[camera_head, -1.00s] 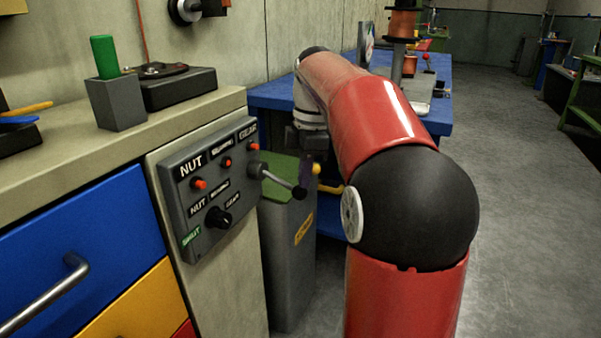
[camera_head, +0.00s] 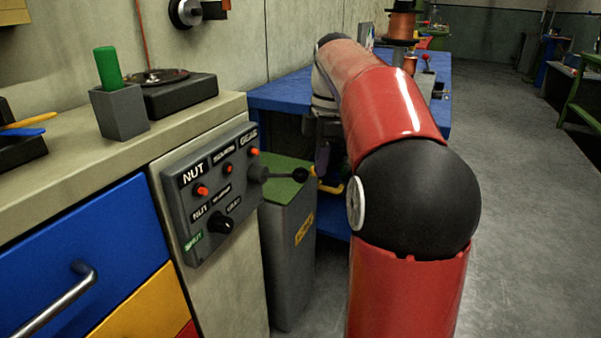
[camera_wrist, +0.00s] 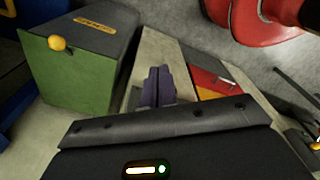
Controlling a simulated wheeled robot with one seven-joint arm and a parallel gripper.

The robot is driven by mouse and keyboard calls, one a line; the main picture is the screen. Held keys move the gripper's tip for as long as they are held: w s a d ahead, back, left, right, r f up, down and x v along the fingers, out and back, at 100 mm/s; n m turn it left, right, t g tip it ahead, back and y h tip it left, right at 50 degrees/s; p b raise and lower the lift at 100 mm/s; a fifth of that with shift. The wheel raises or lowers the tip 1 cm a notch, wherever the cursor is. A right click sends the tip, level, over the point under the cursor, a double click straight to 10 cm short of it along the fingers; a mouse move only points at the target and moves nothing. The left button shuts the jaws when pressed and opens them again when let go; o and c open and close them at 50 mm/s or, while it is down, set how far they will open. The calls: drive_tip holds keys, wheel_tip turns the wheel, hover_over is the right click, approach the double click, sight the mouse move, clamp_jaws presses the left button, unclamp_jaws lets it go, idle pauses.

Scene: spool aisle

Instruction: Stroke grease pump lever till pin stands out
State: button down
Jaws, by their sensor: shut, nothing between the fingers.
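A grey lever with a black knob (camera_head: 301,174) sticks out from the side of the grey panel (camera_head: 188,215) in the head view. It stands about level. My gripper (camera_head: 322,160) is just right of the knob, partly hidden by my arm; I cannot tell whether it touches the knob. In the wrist view its dark fingers (camera_wrist: 160,84) are shut together with nothing between them. The lever cannot be made out in the wrist view. No pin that stands out can be made out.
A blue table (camera_head: 280,96) is behind. The counter (camera_head: 60,150) with drawers is at left.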

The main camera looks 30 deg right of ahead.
drive_tip(key=r, duration=0.3)
drive_tip(key=r+p, duration=0.1)
drive_tip(key=r, duration=0.1)
drive_tip(key=shift+d+r, duration=0.1)
drive_tip(key=shift+d, duration=0.15)
idle(1.0)
drive_tip(key=s+a+f+m+t+h, duration=0.2)
drive_tip(key=s+a+f+m, duration=0.2)
drive_tip(key=s+a+m, duration=0.6)
drive_tip(key=s+a+f+m+t, duration=0.3)
drive_tip(key=s+a+f, duration=0.3)
drive_tip(key=s+f, duration=0.3)
wheel_tip(320, 180, down, 3)
drive_tip(key=shift+s+a+f+m+y, duration=0.1)
drive_tip(key=shift+s+a+m+y, duration=0.25)
drive_tip(key=shift+m, duration=0.55)
